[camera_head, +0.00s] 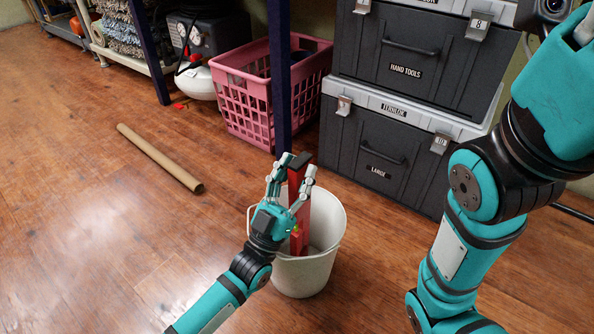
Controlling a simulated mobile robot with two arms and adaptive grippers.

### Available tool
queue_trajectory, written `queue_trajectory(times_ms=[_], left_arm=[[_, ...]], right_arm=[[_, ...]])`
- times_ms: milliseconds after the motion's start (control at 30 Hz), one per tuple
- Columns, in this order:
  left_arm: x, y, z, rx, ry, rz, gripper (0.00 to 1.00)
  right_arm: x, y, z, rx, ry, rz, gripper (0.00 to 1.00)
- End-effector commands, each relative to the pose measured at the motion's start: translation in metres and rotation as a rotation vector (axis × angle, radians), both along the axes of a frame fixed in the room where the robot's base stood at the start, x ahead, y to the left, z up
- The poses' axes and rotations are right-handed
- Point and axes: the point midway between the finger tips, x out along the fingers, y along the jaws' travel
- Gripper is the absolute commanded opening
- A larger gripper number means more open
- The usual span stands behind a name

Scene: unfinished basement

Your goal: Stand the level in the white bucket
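The red level (304,213) with a dark end cap stands nearly upright in the white bucket (303,274), its top above the rim. Its lower end is inside the bucket; I cannot tell whether it touches the bottom. My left gripper (297,170) reaches over the bucket's near left rim, with one finger on each side of the level's upper part, and looks shut on it. My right arm shows at the right edge, but its gripper is not in view.
Stacked dark tool cases (384,150) stand behind the bucket at right. A pink basket (243,98) and a dark blue post (280,75) stand behind it. A cardboard tube (160,157) lies on the wooden floor at left.

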Motion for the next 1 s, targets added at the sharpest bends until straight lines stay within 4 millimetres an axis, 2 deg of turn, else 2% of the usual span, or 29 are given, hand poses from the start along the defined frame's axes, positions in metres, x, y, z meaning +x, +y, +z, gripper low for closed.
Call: queue_trajectory(times_ms=[100, 300, 433, 567, 800, 1000], left_arm=[[0.000, 0.000, -0.001, 0.001, 0.001, 0.000, 0.49], [0.000, 0.000, -0.003, 0.004, 0.006, 0.000, 0.49], [0.000, 0.000, 0.005, 0.002, 0.002, 0.000, 0.49], [0.000, 0.000, 0.025, 0.000, 0.000, 0.000, 0.49], [0.000, 0.000, 0.072, -0.001, -0.001, 0.000, 0.49], [0.000, 0.000, 0.095, -0.001, 0.000, -0.001, 0.49]], right_arm=[[0.000, 0.000, 0.000, 0.000, 0.001, 0.000, 0.40], [0.002, 0.000, 0.000, 0.001, 0.004, 0.000, 0.40], [0.002, 0.000, 0.000, 0.002, 0.006, 0.000, 0.40], [0.001, 0.000, 0.000, 0.001, 0.003, 0.000, 0.40], [0.001, 0.000, 0.000, 0.000, 0.002, 0.000, 0.40], [0.000, 0.000, 0.000, 0.001, 0.001, 0.000, 0.40]])
